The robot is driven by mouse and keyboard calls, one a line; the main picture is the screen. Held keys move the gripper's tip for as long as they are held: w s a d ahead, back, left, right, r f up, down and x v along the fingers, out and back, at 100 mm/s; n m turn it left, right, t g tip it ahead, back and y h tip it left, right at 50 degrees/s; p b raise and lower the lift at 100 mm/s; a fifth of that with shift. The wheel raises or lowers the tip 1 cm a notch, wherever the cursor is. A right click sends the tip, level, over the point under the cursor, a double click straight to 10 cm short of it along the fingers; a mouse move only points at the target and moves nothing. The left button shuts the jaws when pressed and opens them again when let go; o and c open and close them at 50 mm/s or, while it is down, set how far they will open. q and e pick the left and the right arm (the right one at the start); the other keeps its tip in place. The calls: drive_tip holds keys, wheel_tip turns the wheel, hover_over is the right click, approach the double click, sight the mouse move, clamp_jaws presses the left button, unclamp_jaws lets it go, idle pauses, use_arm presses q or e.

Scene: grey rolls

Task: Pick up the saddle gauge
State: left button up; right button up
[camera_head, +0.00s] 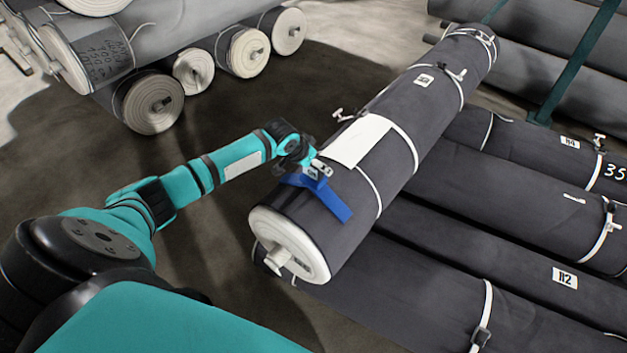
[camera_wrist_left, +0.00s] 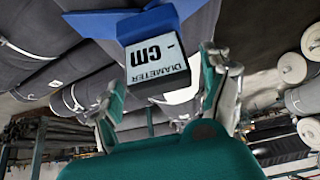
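The saddle gauge (camera_head: 328,196) is blue and straddles the near end of the top dark grey roll (camera_head: 408,110). In the left wrist view the gauge (camera_wrist_left: 157,62) shows a pale block marked "DIAMETER" and "cm", with blue arms behind it. My left gripper (camera_head: 317,168) is at the gauge's upper part in the head view. In the left wrist view its two fingers stand apart, one on each side of the block, and a gap shows beside it. Whether a finger touches the block cannot be told. My right gripper is not in view.
A white sheet (camera_head: 360,141) lies on the top roll beyond the gauge. More strapped dark rolls (camera_head: 500,190) lie to the right and below. Grey rolls with pale ends (camera_head: 153,103) are stacked at the back left. Dark floor (camera_head: 190,255) is clear between them.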

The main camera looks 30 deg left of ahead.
use_arm(q)
drive_tip(key=c, duration=1.4)
drive_tip(key=shift+c, duration=0.7)
